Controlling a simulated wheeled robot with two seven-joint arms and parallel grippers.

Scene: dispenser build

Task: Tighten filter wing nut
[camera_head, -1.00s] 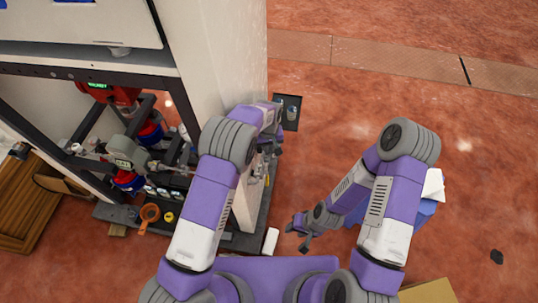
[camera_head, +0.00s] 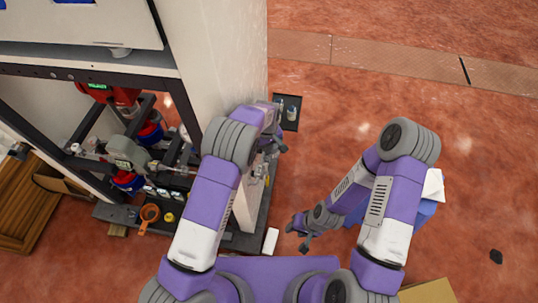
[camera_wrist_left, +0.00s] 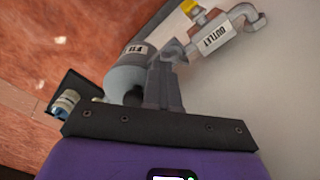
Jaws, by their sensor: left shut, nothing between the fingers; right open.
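In the left wrist view a grey cylindrical filter housing (camera_wrist_left: 126,76) with a small label sits beside my left gripper (camera_wrist_left: 167,62). The fingers are shut with nothing between them and overlap the housing's edge; I cannot tell whether they touch it. A dark part shows at the housing's near end, partly behind the fingers; I cannot make out a wing nut. In the head view my left gripper (camera_head: 276,147) is at the right side of the white cabinet wall. My right gripper (camera_head: 303,232) is open and empty, lower and to the right, over the floor.
A grey pipe labelled OUTLET (camera_wrist_left: 213,38) and a yellow handle (camera_wrist_left: 190,8) lie beyond the fingers. A dark tray (camera_head: 287,124) with small bottles lies beside the cabinet (camera_head: 225,60). An orange ring-shaped tool (camera_head: 149,213) lies at the cabinet base.

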